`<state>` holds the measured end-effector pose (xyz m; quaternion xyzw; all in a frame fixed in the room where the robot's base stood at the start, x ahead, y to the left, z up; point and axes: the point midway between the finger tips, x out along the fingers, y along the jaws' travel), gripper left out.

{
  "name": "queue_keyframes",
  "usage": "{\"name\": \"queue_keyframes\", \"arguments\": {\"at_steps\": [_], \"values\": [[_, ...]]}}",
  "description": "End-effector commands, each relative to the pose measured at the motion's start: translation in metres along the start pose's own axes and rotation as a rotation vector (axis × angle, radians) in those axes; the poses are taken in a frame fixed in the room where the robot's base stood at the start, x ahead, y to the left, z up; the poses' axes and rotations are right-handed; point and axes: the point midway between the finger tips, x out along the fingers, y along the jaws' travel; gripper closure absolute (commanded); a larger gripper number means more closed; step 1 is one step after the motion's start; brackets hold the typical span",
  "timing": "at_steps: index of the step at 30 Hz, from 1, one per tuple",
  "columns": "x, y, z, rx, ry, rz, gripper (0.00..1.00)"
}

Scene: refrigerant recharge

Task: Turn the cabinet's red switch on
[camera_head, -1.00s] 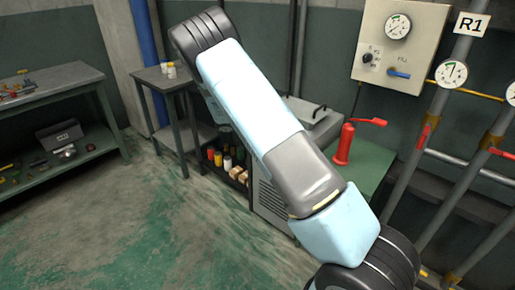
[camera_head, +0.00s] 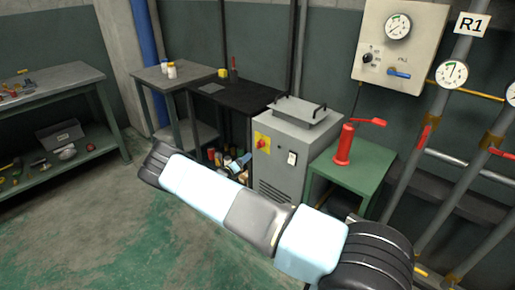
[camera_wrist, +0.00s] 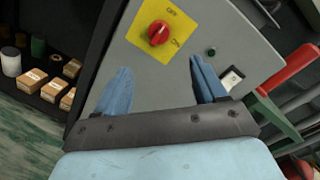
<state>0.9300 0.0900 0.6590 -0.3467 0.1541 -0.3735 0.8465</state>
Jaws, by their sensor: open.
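The grey cabinet (camera_head: 281,168) stands between the black table and the green table. Its red switch (camera_head: 261,143) sits on a yellow plate on the front face. In the wrist view the red rotary switch (camera_wrist: 158,33) is on the yellow plate (camera_wrist: 146,16), ahead of my gripper and a little above the space between its fingers. My gripper (camera_wrist: 158,82) is open and empty, its two blue fingers spread apart, and does not touch the switch. An "ON" label shows right of the knob; the knob's exact setting is hard to tell.
A white rocker switch (camera_wrist: 231,79) and a dark round button (camera_wrist: 212,51) are on the same panel, near the right finger. A red hand pump (camera_head: 346,143) stands on the green table (camera_head: 375,163). Shelves with boxes (camera_wrist: 32,79) are left of the cabinet.

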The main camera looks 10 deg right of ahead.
Motion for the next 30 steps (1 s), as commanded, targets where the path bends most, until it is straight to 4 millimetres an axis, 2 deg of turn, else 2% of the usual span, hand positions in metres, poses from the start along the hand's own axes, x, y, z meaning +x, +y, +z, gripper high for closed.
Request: {"name": "queue_keyframes", "arguments": {"at_steps": [5,22,30], "values": [[0.013,0.002,0.0,-0.006,-0.006,0.001,0.29],[0.109,0.001,0.0,-0.003,-0.004,0.0,0.29],[0.134,0.002,0.001,-0.004,-0.004,0.002,0.29]]}}
